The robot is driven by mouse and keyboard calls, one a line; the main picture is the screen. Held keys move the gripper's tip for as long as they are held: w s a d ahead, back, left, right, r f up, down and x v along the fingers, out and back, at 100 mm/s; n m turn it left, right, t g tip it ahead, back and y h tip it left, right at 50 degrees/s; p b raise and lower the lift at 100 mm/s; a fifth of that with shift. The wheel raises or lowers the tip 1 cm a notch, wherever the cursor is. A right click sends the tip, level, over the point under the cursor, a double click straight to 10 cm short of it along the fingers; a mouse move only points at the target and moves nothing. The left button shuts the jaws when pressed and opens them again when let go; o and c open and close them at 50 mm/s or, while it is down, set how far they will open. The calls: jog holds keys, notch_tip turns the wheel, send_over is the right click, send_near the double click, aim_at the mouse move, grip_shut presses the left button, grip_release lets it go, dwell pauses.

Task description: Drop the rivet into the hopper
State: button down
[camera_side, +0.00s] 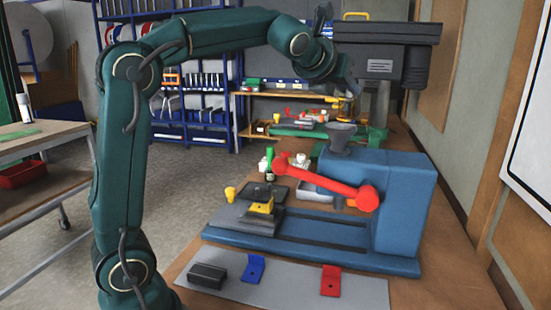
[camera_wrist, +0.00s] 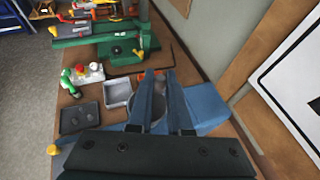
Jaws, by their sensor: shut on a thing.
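The grey funnel-shaped hopper (camera_side: 341,138) stands on top of the blue press (camera_side: 405,200). My gripper (camera_side: 350,92) is above the hopper, apart from it, with its fingers pointing down. In the wrist view my gripper's two fingers (camera_wrist: 159,73) reach forward, and part of the hopper (camera_wrist: 160,110) shows between and behind them. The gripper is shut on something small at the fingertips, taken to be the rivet. The rivet itself is too small or hidden to make out in either view.
A red lever (camera_side: 325,181) crosses the press front. A grey mat (camera_side: 300,288) carries a dark block (camera_side: 207,275), a blue bracket (camera_side: 253,268) and a red bracket (camera_side: 330,280). A dark machine head (camera_side: 385,50) stands behind my gripper. A grey tray (camera_wrist: 117,93) lies beside the press.

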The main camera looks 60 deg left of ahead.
jog(key=shift+f, duration=0.4)
jog(key=c, duration=0.8)
grip_release()
jog(key=shift+o, duration=0.2)
jog(key=s+d+r+n, duration=0.15)
jog(key=s+d, duration=0.25)
jog(key=s, duration=0.5)
jog(key=s+d+f+n+g+h, duration=0.2)
jog(key=s+f+n, duration=0.6)
jog(key=n, duration=0.7)
jog(key=s+d+f+n+g+h, duration=0.3)
jog(key=s+d+f+n, duration=0.3)
jog(key=s+f+n, duration=0.3)
notch_tip(320, 180, down, 3)
jog(key=n+g, duration=0.1)
jog(key=n, duration=0.4)
jog(key=shift+s+n+g+h, duration=0.2)
jog(key=shift+n+g+h, duration=0.1)
jog(key=shift+n+g, duration=0.1)
